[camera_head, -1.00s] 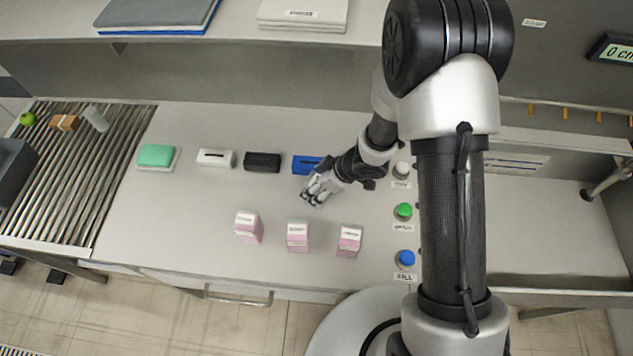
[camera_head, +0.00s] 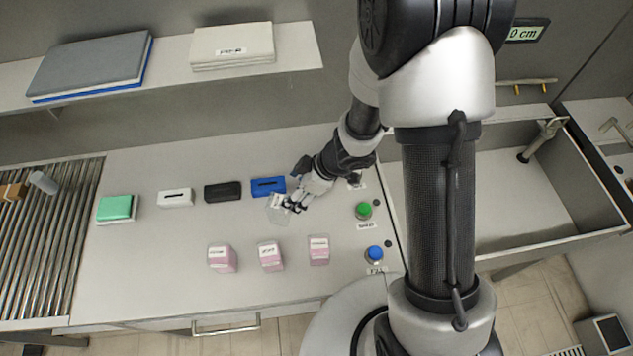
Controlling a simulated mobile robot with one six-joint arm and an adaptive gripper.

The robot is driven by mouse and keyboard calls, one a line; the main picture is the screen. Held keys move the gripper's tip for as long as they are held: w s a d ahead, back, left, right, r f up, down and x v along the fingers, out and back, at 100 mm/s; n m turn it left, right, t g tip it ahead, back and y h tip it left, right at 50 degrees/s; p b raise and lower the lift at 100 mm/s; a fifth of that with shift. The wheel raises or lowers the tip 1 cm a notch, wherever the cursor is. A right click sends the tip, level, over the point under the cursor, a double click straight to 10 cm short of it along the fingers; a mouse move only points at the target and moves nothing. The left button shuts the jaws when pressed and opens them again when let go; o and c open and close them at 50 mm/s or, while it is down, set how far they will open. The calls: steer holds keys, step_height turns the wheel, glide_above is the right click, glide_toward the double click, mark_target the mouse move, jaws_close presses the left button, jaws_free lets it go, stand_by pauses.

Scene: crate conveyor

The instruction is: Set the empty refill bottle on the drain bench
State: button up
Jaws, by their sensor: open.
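A clear, pale bottle-like container with a white label (camera_head: 278,211) stands on the counter, just left of my gripper's fingertips. It looks empty; I take it for the refill bottle. My gripper (camera_head: 293,205) is open and reaches down beside it, in front of the blue block. Whether the fingers touch it cannot be told. Three labelled bottles with pink contents, left (camera_head: 222,259), middle (camera_head: 270,256) and right (camera_head: 319,250), stand in a row in front. A sink-like bench with a raised rim (camera_head: 592,163) and a tap lies at the right; it may be the drain bench.
A blue block (camera_head: 268,186), black block (camera_head: 223,192), white block (camera_head: 175,198) and green pad (camera_head: 116,208) line the counter. A green button (camera_head: 364,210) and blue button (camera_head: 375,253) are right of the bottles. A roller conveyor (camera_head: 60,240) is at left.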

steer(key=w+d+r+m+t+h, duration=0.3)
steer(key=d+r, duration=0.4)
steer(key=r, duration=0.2)
steer(key=w+d+r+m+t+h, duration=0.2)
steer(key=w+d+r+m+h, duration=0.1)
steer(key=d+r, duration=0.6)
steer(key=s+d+r+m+h, duration=0.2)
steer(key=s+d+r+m, duration=0.25)
steer(key=s+r, duration=0.55)
steer(key=s+a+m+g+y, duration=0.2)
steer(key=s+a, duration=0.3)
steer(key=s, duration=0.8)
steer(key=shift+s+r+m, duration=0.2)
steer(key=shift+r+m, duration=0.1)
steer(key=shift+m, duration=0.55)
steer(key=shift+a, duration=0.1)
